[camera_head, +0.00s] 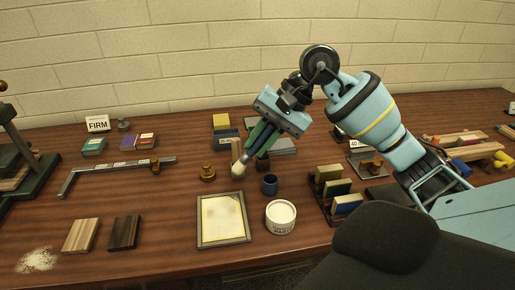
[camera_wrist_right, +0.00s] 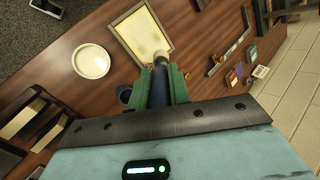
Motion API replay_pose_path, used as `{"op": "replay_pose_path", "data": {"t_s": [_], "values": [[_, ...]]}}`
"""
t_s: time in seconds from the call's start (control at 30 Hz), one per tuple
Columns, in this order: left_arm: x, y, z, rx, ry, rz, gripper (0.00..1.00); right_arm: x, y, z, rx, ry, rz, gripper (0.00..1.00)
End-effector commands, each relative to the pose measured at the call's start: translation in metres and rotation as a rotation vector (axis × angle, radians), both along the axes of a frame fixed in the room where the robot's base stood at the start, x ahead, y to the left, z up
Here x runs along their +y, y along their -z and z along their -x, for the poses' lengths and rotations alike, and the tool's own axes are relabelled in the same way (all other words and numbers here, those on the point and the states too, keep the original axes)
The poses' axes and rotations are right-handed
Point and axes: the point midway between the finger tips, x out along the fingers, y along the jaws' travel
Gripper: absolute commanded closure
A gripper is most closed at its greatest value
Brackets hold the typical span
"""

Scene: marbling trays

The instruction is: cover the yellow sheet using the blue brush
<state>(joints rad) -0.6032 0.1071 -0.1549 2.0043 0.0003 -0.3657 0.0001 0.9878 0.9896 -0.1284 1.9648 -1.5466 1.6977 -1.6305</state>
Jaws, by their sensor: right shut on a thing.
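My right gripper (camera_head: 258,142) is shut on the blue brush (camera_head: 262,140), which is tilted with its pale bristle head (camera_head: 238,170) pointing down-left. The brush also shows between the green fingers in the right wrist view (camera_wrist_right: 159,88). The yellow sheet (camera_head: 222,219) is pale and lies in a grey-framed tray (camera_head: 247,226) at the front middle. The brush head is above and behind the tray in the head view, apparently clear of it. The sheet also shows in the right wrist view (camera_wrist_right: 148,35), partly behind the brush tip. My left gripper is not in view.
A white paste tub (camera_head: 281,218) and a dark blue cup (camera_head: 270,184) stand right of the tray. A brass weight (camera_head: 207,173) stands behind it. A rack of blocks (camera_head: 331,197) is farther right. Two wood blocks (camera_head: 81,235) (camera_head: 123,232) lie left.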

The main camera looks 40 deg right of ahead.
Motion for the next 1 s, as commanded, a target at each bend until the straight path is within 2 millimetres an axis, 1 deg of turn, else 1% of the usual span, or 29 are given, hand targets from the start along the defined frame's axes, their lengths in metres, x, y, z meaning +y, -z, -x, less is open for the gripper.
{"op": "replay_pose_path", "data": {"t_s": [0.27,0.47,0.67,0.9,1.0], "values": [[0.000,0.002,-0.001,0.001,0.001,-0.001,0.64,0.000,-0.004,0.001,0.013,-0.010,-0.019,1.00],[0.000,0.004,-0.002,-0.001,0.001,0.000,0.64,0.000,0.000,0.001,0.013,-0.011,-0.019,1.00],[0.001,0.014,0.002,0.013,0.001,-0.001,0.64,0.000,0.015,0.001,0.016,-0.011,-0.018,1.00],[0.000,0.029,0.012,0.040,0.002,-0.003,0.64,0.000,0.040,0.001,0.017,-0.012,-0.019,1.00],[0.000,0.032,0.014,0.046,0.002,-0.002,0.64,0.000,0.046,0.001,0.014,-0.011,-0.018,1.00]]}}
